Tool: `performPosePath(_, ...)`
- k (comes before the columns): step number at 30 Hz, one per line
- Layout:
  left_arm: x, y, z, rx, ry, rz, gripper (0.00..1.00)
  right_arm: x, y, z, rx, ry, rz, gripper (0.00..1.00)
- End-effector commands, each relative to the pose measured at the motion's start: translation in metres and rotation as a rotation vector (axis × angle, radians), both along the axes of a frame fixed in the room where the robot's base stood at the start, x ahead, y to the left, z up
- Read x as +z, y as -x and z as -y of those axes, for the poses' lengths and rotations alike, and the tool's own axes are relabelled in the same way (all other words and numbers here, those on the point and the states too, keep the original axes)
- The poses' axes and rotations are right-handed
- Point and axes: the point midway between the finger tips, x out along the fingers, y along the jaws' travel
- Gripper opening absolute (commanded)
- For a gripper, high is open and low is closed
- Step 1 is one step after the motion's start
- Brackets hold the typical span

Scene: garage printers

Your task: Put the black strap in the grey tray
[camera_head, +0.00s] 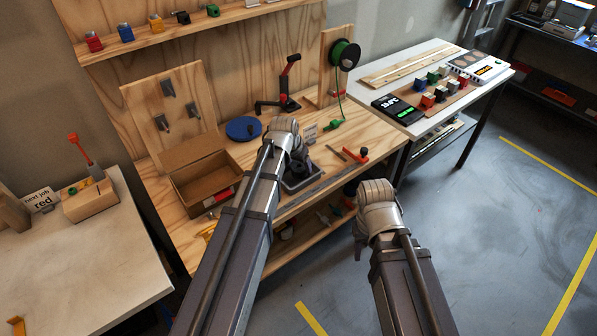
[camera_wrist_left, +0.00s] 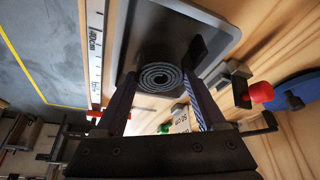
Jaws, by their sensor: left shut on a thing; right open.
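The black strap (camera_wrist_left: 160,77) is a rolled coil. In the left wrist view it sits between the two fingers of my left gripper (camera_wrist_left: 160,98), which is shut on it. The grey tray (camera_wrist_left: 222,28) lies behind the coil in that view, and I cannot tell whether the strap touches its floor. In the head view my left gripper (camera_head: 298,162) is over the workbench at the tray (camera_head: 303,186), and the arm hides part of the tray and most of the strap. My right gripper (camera_head: 361,246) is open and empty, in front of the bench.
An open cardboard box (camera_head: 183,195) stands left of the tray. A blue disc (camera_head: 243,128) lies behind it. A metal ruler (camera_head: 325,187) runs along the bench's front edge, with a red-handled clamp (camera_head: 354,154) to the right. A black and red stand (camera_head: 280,92) is at the back.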

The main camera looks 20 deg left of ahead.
Motion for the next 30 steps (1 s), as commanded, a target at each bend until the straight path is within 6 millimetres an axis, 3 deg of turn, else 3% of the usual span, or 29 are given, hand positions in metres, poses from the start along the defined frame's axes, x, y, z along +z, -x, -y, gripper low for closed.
performPosePath(1,-0.0095,0.0000,0.0000,0.000,0.000,0.000,0.14,-0.0095,0.0000,0.0000,0.000,0.000,0.000,0.50)
performPosePath(14,-0.0122,0.0000,0.0000,0.000,0.000,0.000,0.14,-0.0123,0.0000,0.0000,0.000,0.000,0.000,0.50)
performPosePath(15,-0.0103,0.0000,0.0000,0.000,0.000,0.000,0.77,-0.0103,0.0000,0.0000,0.000,0.000,0.000,0.50)
performPosePath(18,-0.0102,0.0000,0.0000,0.000,0.000,0.000,0.85,-0.0102,0.0000,0.0000,0.000,0.000,0.000,0.50)
performPosePath(30,-0.0045,0.0002,0.0001,0.000,0.000,0.000,0.85,-0.0045,0.0000,0.0000,0.000,0.000,0.000,0.50)
